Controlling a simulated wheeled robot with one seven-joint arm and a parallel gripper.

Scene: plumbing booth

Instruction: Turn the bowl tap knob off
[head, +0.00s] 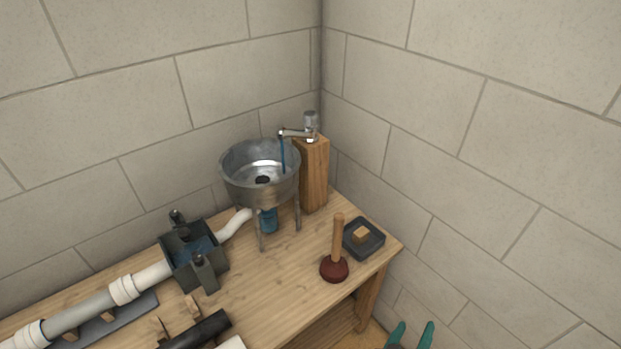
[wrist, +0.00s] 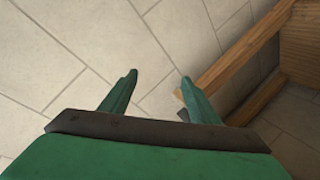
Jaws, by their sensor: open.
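The bowl tap (head: 297,133) stands on a wooden post (head: 314,175) in the back corner, its spout over the metal bowl (head: 260,172). Its grey knob (head: 311,120) sits on top, above the post. A thin blue stream of water (head: 283,155) runs from the spout into the bowl. My gripper (head: 411,336) shows at the bottom edge of the head view, right of the bench and far from the knob. In the wrist view my gripper (wrist: 158,80) is open, with nothing between its green fingers. The tap does not show in the wrist view.
The wooden bench (head: 290,262) carries a plunger (head: 334,262), a dark tray with a tan block (head: 361,236), a dark box with water (head: 193,252) and white pipe (head: 152,275) at left. Stone walls meet behind the tap. Space above the bench is free.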

